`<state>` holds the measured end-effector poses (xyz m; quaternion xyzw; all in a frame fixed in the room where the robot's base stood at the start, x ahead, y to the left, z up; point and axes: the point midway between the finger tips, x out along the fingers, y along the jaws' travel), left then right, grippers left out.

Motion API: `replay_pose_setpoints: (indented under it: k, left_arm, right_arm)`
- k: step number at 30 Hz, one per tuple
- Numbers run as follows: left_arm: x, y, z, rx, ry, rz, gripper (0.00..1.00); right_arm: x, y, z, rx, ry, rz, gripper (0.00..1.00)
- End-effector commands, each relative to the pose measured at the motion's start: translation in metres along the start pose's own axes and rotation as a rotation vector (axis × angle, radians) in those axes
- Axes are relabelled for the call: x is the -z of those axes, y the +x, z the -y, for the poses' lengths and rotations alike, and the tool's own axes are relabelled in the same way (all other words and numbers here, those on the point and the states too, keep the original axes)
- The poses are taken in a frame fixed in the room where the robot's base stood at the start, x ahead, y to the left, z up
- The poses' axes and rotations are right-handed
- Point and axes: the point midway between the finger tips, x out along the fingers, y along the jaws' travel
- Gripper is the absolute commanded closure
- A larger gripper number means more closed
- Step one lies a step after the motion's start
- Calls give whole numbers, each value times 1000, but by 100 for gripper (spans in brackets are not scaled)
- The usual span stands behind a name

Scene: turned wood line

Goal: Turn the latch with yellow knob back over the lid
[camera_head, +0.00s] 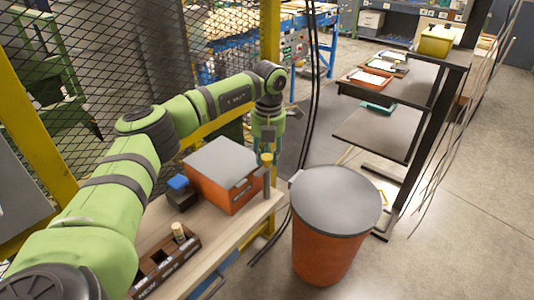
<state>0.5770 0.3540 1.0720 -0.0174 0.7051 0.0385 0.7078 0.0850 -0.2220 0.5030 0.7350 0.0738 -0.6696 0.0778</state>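An orange-red box (238,196) with a flat grey lid (220,158) stands on the workbench. A small yellow knob (267,158) shows at the box's right side, above a dark upright post. The latch itself is too small to make out clearly. My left arm reaches over from the left, and my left gripper (266,154) points down at the knob, with its fingertips right beside it. Whether the fingers are touching the knob or closed on it cannot be made out. My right gripper is not in view.
On the bench are a dark block with a blue top (178,183) and a dark tray (152,262) holding a light wooden peg (178,231). A large orange bin with a grey lid (335,200) stands right of the bench. A shelf rack (375,133) and hanging cables are farther right.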

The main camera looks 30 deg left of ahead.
Motion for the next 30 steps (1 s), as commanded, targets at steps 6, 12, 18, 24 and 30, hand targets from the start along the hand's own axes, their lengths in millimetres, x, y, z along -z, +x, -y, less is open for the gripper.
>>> replay_pose_setpoints:
  k: [6, 12, 18, 24, 30]
  left_arm:
    - [2, 1, 0, 0, 2, -7, 98]
    - [2, 1, 0, 0, 32, -8, 98]
    - [2, 2, 0, 1, 128, -7, 98]
    - [3, 2, 0, 1, 292, -4, 98]
    - [3, 3, -1, 2, 481, 1, 98]
  right_arm:
    - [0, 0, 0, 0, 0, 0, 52]
    - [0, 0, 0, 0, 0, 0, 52]
    - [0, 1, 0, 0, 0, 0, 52]
    - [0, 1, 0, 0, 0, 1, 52]
    - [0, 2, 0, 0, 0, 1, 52]
